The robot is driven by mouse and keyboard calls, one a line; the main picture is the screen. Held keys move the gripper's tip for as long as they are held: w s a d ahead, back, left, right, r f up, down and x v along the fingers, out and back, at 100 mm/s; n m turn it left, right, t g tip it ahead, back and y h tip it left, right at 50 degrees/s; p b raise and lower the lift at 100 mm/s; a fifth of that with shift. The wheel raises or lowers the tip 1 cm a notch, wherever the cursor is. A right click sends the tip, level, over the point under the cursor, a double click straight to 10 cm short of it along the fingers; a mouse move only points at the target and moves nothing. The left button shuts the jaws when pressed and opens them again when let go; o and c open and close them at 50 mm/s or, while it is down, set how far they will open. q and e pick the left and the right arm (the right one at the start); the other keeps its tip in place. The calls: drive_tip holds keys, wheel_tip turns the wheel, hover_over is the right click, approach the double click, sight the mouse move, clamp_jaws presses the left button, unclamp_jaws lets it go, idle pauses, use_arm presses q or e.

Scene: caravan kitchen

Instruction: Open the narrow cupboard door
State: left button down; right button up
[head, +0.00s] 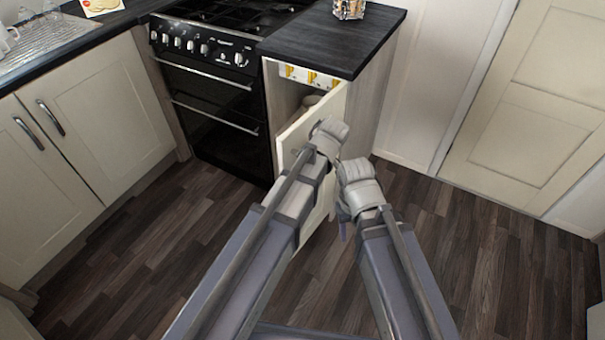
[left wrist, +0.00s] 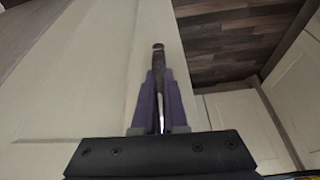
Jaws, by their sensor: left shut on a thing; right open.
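The narrow cupboard door (head: 298,132) is cream and stands ajar, swung out from the cabinet beside the oven. Its face fills the left of the left wrist view (left wrist: 85,85). My left gripper (left wrist: 160,88) is shut on the metal door handle (left wrist: 158,52), which shows between its purple fingers. In the head view my left wrist hides the handle. My right gripper (head: 344,218) is open, in front of the door's free edge and to the right of my left wrist; its fingers are mostly hidden.
Inside the cupboard, yellow-and-white fittings (head: 305,76) show at the top. A dark worktop (head: 340,40) with a glass jar (head: 349,8) lies above. The black oven (head: 215,105) stands to the left, a cream panelled door (head: 540,100) to the right. The wood floor (head: 480,260) is clear.

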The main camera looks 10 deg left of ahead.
use_arm(q)
drive_tip(key=c, duration=1)
unclamp_jaws()
drive_tip(key=shift+o, duration=0.2)
drive_tip(key=shift+r, duration=0.15)
use_arm(e)
drive_tip(key=shift+r, duration=0.15)
